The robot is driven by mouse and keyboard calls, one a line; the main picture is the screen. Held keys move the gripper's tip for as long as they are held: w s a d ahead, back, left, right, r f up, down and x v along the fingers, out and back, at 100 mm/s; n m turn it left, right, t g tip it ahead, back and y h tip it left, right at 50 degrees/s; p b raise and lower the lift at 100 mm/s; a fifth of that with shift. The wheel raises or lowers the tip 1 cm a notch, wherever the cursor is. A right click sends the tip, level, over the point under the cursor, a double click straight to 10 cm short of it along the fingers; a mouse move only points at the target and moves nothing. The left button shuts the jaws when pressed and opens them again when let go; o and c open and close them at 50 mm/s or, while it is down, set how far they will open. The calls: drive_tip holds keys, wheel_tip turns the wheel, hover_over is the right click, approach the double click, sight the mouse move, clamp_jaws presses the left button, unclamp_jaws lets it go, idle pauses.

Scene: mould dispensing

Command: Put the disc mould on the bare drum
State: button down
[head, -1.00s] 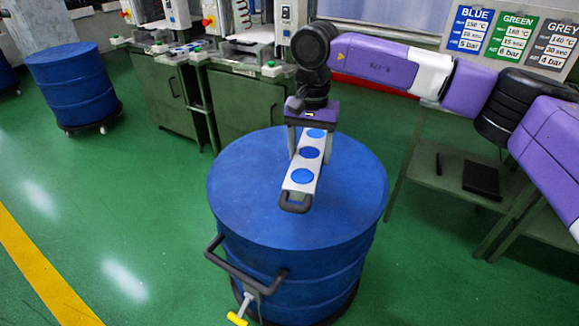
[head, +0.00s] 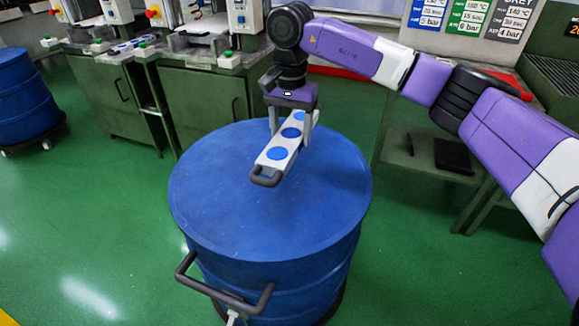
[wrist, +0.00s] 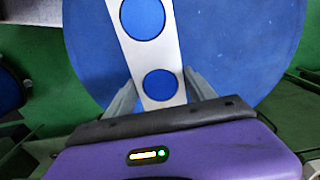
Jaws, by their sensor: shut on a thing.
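The disc mould (head: 268,161) is a light grey bar with a row of blue discs and a dark loop handle at its near end. It also shows in the wrist view (wrist: 155,57). My gripper (head: 291,128) is shut on it near its far end, one finger on each side. The bare drum (head: 250,218) is large and blue, with nothing else on its flat top. The mould is over the back-middle part of that top, roughly level. I cannot tell whether its underside touches the drum.
A dark push handle (head: 222,292) sticks out at the drum's front left. Press benches (head: 205,105) stand behind it, and a low green table (head: 400,160) with a black item (head: 453,155) stands right. Another blue drum (head: 22,100) is far left. The green floor at left is clear.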

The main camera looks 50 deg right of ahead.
sight(291, 174)
drive_tip(key=shift+f+b, duration=0.6)
drive_tip(key=shift+f, duration=4.6)
drive_tip(key=shift+f, duration=0.15)
drive_tip(key=shift+c, duration=1.6)
unclamp_jaws()
